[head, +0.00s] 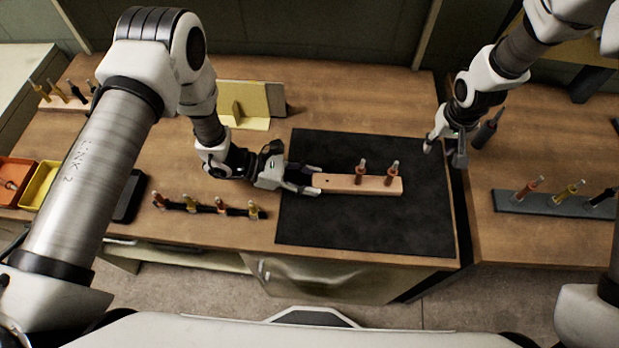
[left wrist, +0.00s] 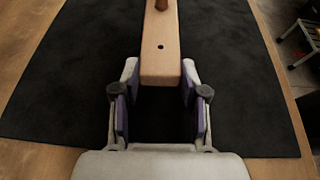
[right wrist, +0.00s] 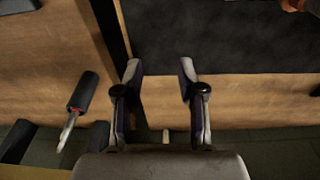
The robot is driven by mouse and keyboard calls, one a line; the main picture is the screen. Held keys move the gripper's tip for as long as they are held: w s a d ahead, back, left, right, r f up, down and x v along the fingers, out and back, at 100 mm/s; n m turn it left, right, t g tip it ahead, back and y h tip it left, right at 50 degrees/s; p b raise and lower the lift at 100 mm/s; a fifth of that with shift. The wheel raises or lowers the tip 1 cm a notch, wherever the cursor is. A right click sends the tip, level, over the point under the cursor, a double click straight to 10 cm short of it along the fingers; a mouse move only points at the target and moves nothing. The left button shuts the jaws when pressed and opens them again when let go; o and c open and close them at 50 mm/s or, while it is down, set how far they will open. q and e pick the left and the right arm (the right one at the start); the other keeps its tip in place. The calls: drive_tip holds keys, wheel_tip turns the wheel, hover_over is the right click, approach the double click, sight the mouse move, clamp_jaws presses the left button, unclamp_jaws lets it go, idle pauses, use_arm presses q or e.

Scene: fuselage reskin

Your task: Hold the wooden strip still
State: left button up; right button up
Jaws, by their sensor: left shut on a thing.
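The wooden strip (head: 334,184) is a pale bar lying over the black mat (head: 310,228). Two copper-coloured pins with grey tips (head: 360,172) stand in it, and a small empty hole shows near its left end. My left gripper (head: 316,182) is shut on the strip's left end. In the left wrist view the strip (left wrist: 160,60) lies between the fingers of my left gripper (left wrist: 160,72), pointing away, with the hole just beyond the tips. My right gripper (head: 443,146) is open and empty by the mat's right edge, apart from the strip; the right wrist view shows its spread fingers (right wrist: 160,72).
A dark rack of pins (head: 235,211) lies left of the mat. A grey rack (head: 515,203) stands on the right table, beyond a gap. A dark-handled tool (head: 486,133) is near my right gripper. A yellow holder (head: 240,120) stands behind. The mat around the strip is clear.

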drive_tip(key=s+a+r+m+g, duration=0.2)
drive_tip(key=s+a+m, duration=0.1)
drive_tip(key=a+m, duration=0.25)
wheel_tip(320, 180, up, 2)
drive_tip(key=r+m+g+y, duration=0.1)
drive_tip(key=m+y, duration=0.3)
drive_tip(key=m, duration=0.2)
hover_over(363, 171)
drive_tip(key=w+d, duration=0.2)
drive_tip(key=d, duration=0.1)
drive_tip(key=x, duration=0.9)
drive_tip(key=shift+w, duration=0.1)
drive_tip(key=shift+c, duration=0.3)
clamp_jaws()
